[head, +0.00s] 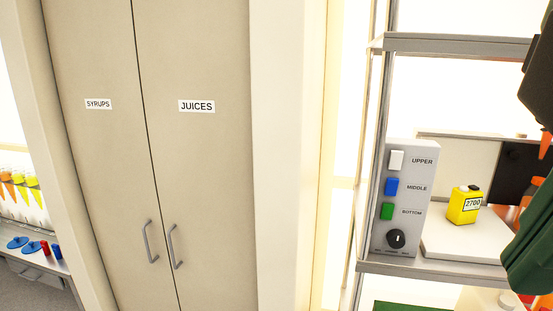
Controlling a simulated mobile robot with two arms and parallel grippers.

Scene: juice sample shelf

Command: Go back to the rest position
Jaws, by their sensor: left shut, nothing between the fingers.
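My left gripper (545,145) is at the right edge of the view, mostly cut off. A dark body and an orange finger show there, pointing down above the metal shelf. It is shut and holds nothing that I can see. My right gripper is not in view. A yellow container (465,206) marked 2700 stands upright on a white plate on the shelf, to the left of my gripper and apart from it.
A grey control box (412,160) with white, blue and green buttons and a black knob stands on the shelf (430,267). Closed cabinet doors labelled SYRUPS (95,170) and JUICES (200,170) fill the middle left. Blue discs (17,243) and orange-and-yellow items are at far left.

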